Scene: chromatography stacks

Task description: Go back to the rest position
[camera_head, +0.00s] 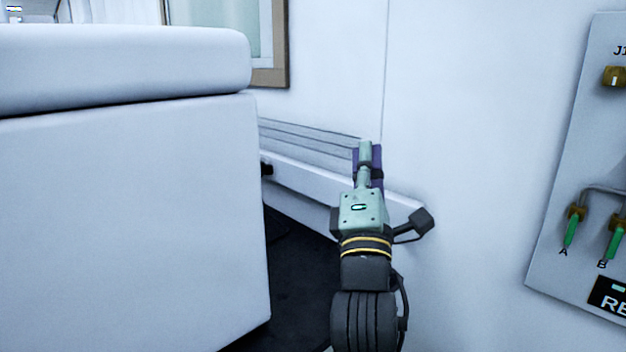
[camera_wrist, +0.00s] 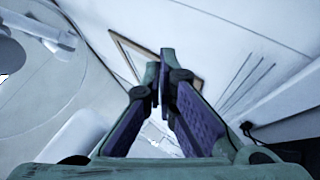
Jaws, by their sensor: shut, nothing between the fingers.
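My gripper (camera_head: 366,150) shows right of centre in the head view, at the end of my arm, raised in front of the white wall. Its green and purple fingers point away from the head camera. In the wrist view my gripper (camera_wrist: 158,72) shows its two purple-padded fingers meeting at the tips. The gripper is shut and nothing is held between the fingers.
A large white cabinet or machine (camera_head: 130,210) fills the left of the head view. A grey panel (camera_head: 570,170) with green-handled valves (camera_head: 571,228) hangs on the wall at right. A wood-framed window (camera_head: 268,45) is behind. Dark floor (camera_head: 290,285) lies between cabinet and wall.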

